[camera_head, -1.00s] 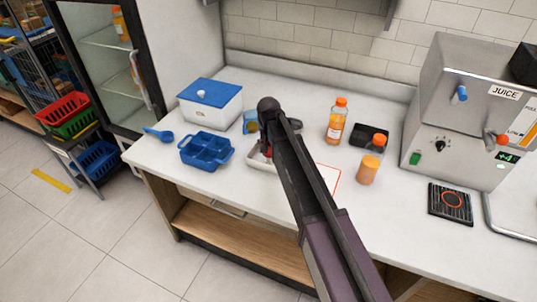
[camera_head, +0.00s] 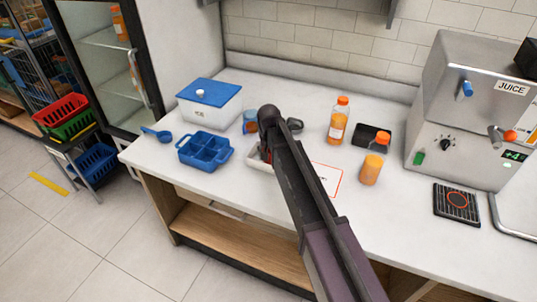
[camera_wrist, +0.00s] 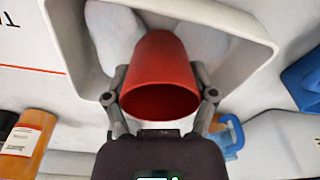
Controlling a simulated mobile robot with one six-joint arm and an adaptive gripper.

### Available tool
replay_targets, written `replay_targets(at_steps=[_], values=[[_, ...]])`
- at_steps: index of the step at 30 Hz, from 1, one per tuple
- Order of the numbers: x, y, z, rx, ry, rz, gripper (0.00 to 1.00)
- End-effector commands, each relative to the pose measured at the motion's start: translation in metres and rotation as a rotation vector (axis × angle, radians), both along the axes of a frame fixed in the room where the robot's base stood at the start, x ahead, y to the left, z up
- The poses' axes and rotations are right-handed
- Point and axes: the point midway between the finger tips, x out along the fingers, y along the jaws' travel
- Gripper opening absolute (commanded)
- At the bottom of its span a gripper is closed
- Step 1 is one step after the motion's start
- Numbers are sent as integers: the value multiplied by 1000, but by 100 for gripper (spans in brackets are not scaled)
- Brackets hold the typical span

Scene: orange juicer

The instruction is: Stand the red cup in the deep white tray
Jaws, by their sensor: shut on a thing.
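The red cup (camera_wrist: 160,75) is between the two fingers of my gripper (camera_wrist: 161,97) in the wrist view, its open mouth toward the camera. My gripper is shut on it. The white tray (camera_wrist: 258,62) lies beyond the cup, which overlaps its inside in this view. I cannot tell whether the cup's base touches the tray floor. In the head view my arm hides most of the cup and part of the white tray (camera_head: 257,165); a little red shows beside the arm.
Two pale rounded things (camera_wrist: 113,32) show inside the tray beside the cup. An orange bottle (camera_head: 339,120), an orange jar (camera_head: 370,170) and the juicer (camera_head: 465,110) stand right.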

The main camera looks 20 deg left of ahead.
Motion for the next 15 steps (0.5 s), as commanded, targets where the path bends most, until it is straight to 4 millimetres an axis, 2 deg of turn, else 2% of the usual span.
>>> replay_targets(at_steps=[5, 6, 9, 15], values=[[0, 0, -4, 0, 0, 0, 43], [0, 0, -4, 0, 0, 0, 76], [0, 0, -3, 0, 0, 0, 100], [0, 0, -3, 0, 0, 0, 100]])
